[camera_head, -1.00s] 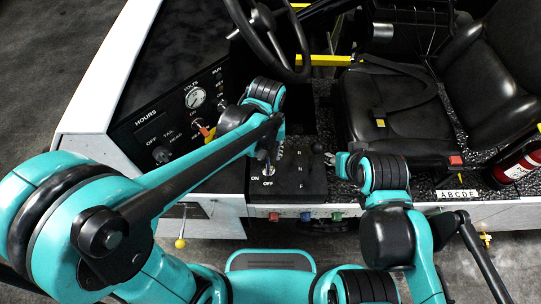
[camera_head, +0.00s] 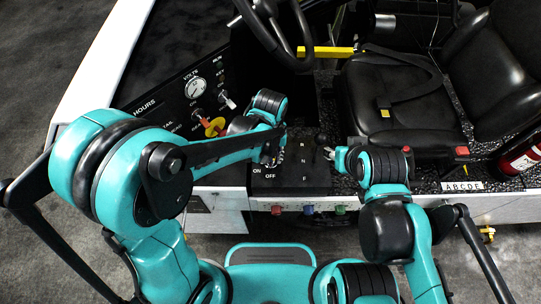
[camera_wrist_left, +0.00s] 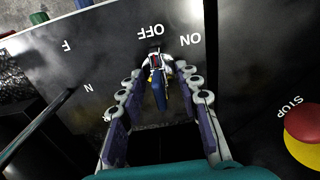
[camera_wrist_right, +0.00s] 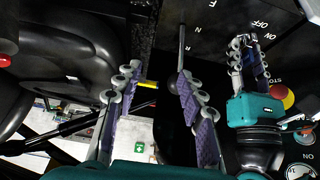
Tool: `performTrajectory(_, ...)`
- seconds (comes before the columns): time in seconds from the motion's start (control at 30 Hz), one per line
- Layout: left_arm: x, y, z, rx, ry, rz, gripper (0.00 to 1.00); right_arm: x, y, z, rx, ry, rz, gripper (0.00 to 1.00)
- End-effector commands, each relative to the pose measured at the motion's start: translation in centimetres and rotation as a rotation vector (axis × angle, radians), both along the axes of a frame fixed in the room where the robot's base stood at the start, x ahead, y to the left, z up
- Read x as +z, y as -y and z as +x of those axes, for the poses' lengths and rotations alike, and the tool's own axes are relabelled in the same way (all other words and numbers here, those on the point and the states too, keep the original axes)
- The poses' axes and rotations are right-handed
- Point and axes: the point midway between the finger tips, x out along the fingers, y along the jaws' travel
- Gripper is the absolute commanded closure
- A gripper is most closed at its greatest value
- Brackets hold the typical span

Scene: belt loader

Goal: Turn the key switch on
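The key switch (camera_wrist_left: 157,72) shows in the left wrist view as a silver barrel with a blue key-like part, below the upside-down OFF and ON labels on a black panel. My left gripper (camera_wrist_left: 163,80) is open, its fingers on either side of the key, with gaps visible at both sides. In the head view my left gripper (camera_head: 274,152) is over the panel, just beyond the ON and OFF labels, and hides the key. I cannot tell which label the key points to. My right gripper (camera_head: 334,156) is open and empty beside the panel; its fingers also show in the right wrist view (camera_wrist_right: 157,78).
A thin shift lever (camera_wrist_right: 182,40) with F, N and R marks stands near my right gripper's fingers. A red stop button on a yellow base (camera_wrist_left: 305,130) is near the left gripper. The steering wheel (camera_head: 300,40) and seat (camera_head: 395,95) lie beyond.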

Motion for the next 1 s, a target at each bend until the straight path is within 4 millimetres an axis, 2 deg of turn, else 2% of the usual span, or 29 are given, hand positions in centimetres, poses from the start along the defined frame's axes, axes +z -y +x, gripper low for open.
performTrajectory(0.03, 0.01, 0.0, 0.0, 0.0, 0.0, 0.0, 0.84, 0.01, 0.0, 0.01, 0.0, 0.0, 0.0, 0.6)
performTrajectory(0.1, 0.02, 0.0, 0.0, 0.0, 0.0, 0.0, 1.0, 0.0, 0.0, 0.0, 0.0, 0.0, 0.0, 0.6)
performTrajectory(0.57, 0.01, 0.0, 0.0, -0.026, 0.0, 0.0, 1.0, -0.05, 0.0, 0.0, 0.0, 0.0, 0.0, 0.6)
performTrajectory(1.0, 0.0, 0.02, 0.01, -0.202, 0.0, 0.0, 1.0, -0.29, 0.0, 0.0, 0.0, 0.0, 0.0, 0.6)
